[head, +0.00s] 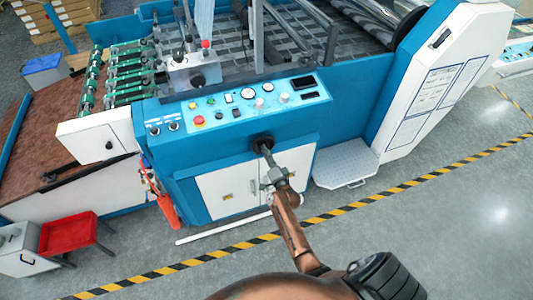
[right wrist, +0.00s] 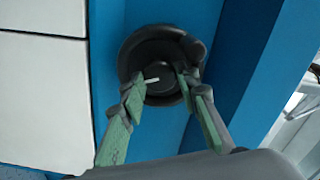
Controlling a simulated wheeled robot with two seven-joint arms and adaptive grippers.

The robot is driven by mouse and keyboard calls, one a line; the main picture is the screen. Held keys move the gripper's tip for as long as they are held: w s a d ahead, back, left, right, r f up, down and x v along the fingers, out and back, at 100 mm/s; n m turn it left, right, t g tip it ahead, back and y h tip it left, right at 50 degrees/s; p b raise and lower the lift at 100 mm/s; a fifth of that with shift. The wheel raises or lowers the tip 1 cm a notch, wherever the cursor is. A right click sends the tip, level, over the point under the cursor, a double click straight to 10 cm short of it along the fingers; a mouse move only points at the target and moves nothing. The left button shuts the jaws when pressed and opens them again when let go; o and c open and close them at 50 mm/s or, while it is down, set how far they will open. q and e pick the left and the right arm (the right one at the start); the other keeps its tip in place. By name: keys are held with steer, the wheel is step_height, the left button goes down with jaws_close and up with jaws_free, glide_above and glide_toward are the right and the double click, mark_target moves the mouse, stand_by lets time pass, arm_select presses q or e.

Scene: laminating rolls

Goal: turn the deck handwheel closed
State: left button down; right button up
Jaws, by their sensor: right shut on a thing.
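The deck handwheel (right wrist: 150,50) is a dark round wheel with a hub and a short pale mark on it. It sits on the blue panel in the right wrist view. In the head view the handwheel (head: 262,139) is a small black shape on the machine's blue front, partly hidden by my gripper. My right gripper (head: 266,155) reaches it from the front. In the right wrist view its green-padded fingers (right wrist: 160,82) stand either side of the hub, shut on the wheel. A dark knob shows at the wheel's upper right. My left gripper is not in view.
A control panel (head: 250,98) with buttons and gauges lies just above the wheel. White cabinet doors (head: 228,190) are below. A grey step plate (head: 346,163) stands to the right, and a red tray (head: 68,232) at the lower left. The striped floor in front is clear.

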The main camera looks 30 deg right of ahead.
steer(key=o, duration=1.2)
steer(key=shift+c, duration=0.2)
steer(key=v, duration=1.2)
steer(key=shift+d, duration=0.1)
